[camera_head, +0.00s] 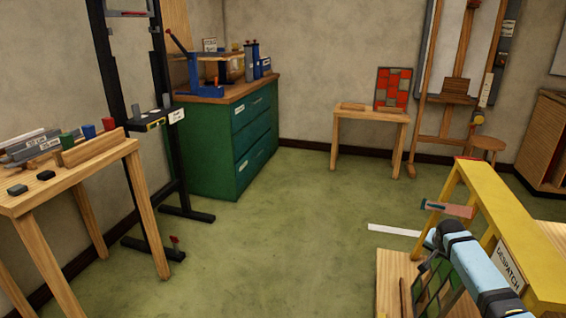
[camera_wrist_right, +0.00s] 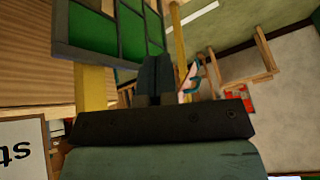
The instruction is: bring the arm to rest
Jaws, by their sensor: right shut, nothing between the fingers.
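My right arm reaches in from the lower right of the head view, beside the yellow rack (camera_head: 512,228) with a "DESPATCH" label. My right gripper (camera_wrist_right: 165,78) shows in the wrist view with its dark fingers together and nothing between them. A leaded panel with green panes (camera_head: 431,284) stands tilted at the rack, partly hidden by my arm. In the wrist view the green panel (camera_wrist_right: 112,40) is just beyond the fingers, to the upper left; I cannot tell whether they touch it. My left gripper is out of view.
A wooden table (camera_head: 92,178) with coloured pots and grey blocks is at left, beside a black stand (camera_head: 124,110). A green cabinet (camera_head: 220,150) and a small table (camera_head: 365,118) with a red panel (camera_head: 393,88) stand at the back. The middle floor is clear.

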